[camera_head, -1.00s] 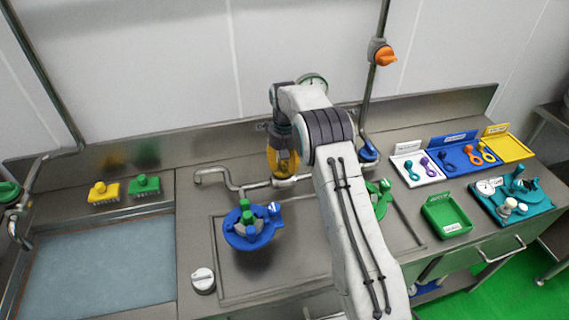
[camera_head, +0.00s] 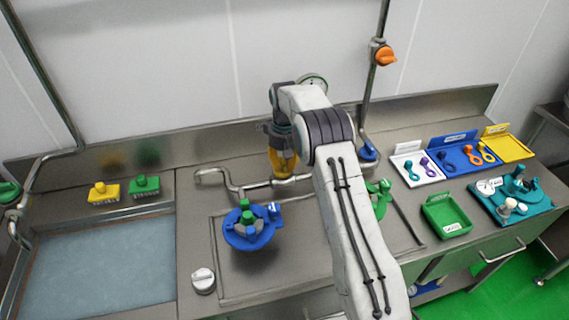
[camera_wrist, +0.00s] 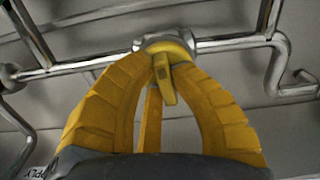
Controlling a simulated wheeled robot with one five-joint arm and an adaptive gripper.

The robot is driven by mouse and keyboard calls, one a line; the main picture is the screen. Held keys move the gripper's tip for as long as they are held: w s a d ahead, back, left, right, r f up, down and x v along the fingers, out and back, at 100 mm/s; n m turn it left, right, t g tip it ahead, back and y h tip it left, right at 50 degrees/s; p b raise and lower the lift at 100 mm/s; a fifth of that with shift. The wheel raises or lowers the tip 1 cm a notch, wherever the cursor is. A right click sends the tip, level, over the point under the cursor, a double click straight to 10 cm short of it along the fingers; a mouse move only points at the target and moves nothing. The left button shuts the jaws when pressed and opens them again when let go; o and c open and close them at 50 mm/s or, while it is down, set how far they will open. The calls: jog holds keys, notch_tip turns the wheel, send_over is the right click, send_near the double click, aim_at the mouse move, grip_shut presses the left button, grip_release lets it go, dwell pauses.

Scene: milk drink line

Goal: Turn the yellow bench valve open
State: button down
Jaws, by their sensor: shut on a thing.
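My gripper (camera_head: 284,165) has yellow fingers and points down at the steel pipe on the bench. In the wrist view my gripper (camera_wrist: 160,66) has its fingers drawn together at the tips, shut on the yellow bench valve (camera_wrist: 166,46). The valve is a round yellow collar on the pipe, with a short yellow handle reaching between the fingertips toward the palm. Part of the handle is hidden by the fingers. In the head view the valve cannot be told apart from the yellow fingers.
The steel pipe (camera_head: 232,183) runs along the back of the bench. A blue fixture with green parts (camera_head: 250,236) stands in front of it. An orange valve (camera_head: 386,55) sits on the upright pipe. A green tray (camera_head: 446,216) and tool trays lie right; a basin (camera_head: 95,262) lies left.

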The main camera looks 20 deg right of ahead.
aim_at(283, 161)
jog(key=n, duration=0.4)
jog(key=shift+w, duration=0.15)
jog(key=n, duration=0.4)
jog(key=shift+w, duration=0.1)
jog(key=n, duration=0.4)
jog(key=shift+n+p, duration=0.3)
jog(key=shift+p, duration=0.05)
jog(key=shift+w+a+n, duration=0.1)
jog(key=shift+w+n, duration=0.05)
jog(key=shift+n, duration=1.85)
jog(key=shift+f, duration=0.1)
jog(key=c, duration=1.1)
grip_release()
jog(key=shift+r, duration=0.2)
notch_tip(283, 161, up, 12)
jog(key=shift+f, duration=0.15)
